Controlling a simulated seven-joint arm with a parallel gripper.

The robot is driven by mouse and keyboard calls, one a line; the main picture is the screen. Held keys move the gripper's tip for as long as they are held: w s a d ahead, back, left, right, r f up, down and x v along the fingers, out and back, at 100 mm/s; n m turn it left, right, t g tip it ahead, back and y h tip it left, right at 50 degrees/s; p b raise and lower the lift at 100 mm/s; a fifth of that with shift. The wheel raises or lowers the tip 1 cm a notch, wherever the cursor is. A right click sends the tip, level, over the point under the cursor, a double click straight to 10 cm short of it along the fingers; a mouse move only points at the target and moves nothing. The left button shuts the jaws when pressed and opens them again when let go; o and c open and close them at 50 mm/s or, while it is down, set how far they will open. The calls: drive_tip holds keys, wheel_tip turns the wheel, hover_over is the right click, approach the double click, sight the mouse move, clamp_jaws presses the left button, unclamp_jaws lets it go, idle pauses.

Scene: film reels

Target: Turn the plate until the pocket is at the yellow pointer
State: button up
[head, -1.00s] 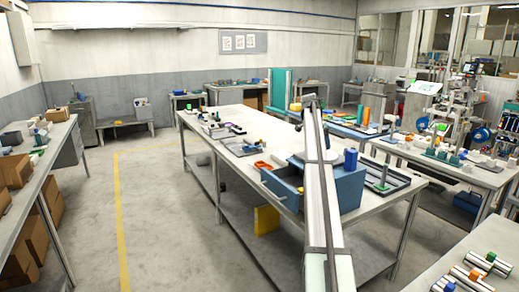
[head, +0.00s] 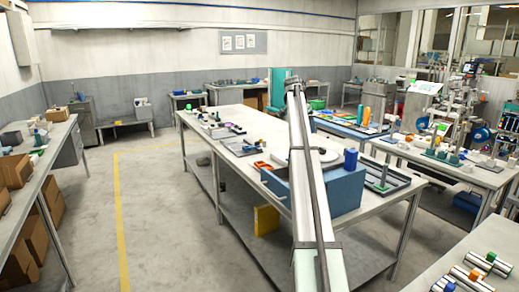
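A pale grey round plate (head: 327,156) lies on the long workbench, just behind a blue box. My arm crosses in front of it and covers part of it. I cannot make out a pocket in the plate or the yellow pointer at this size.
The blue box (head: 346,190) stands at the bench's near end, with a blue cylinder (head: 351,159) by the plate. A dark tray (head: 390,182) lies to the right. An orange tray (head: 262,165) lies left of my arm. Small parts line the bench's (head: 228,109) far left.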

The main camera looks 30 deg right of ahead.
drive_tip(key=w+a+f+n+t, duration=0.2)
drive_tip(key=w+a+f, duration=0.3)
drive_tip(key=a, duration=0.3)
drive_tip(key=w+a+f+n+t+h, duration=0.1)
drive_tip(key=w+a+f+n+t, duration=0.1)
drive_tip(key=w+a+f, duration=0.3)
drive_tip(key=shift+w+a+f+n+t, duration=0.45)
drive_tip(key=shift+a+f, duration=0.25)
drive_tip(key=shift+a, duration=1.35)
drive_tip(key=shift+c, duration=0.4)
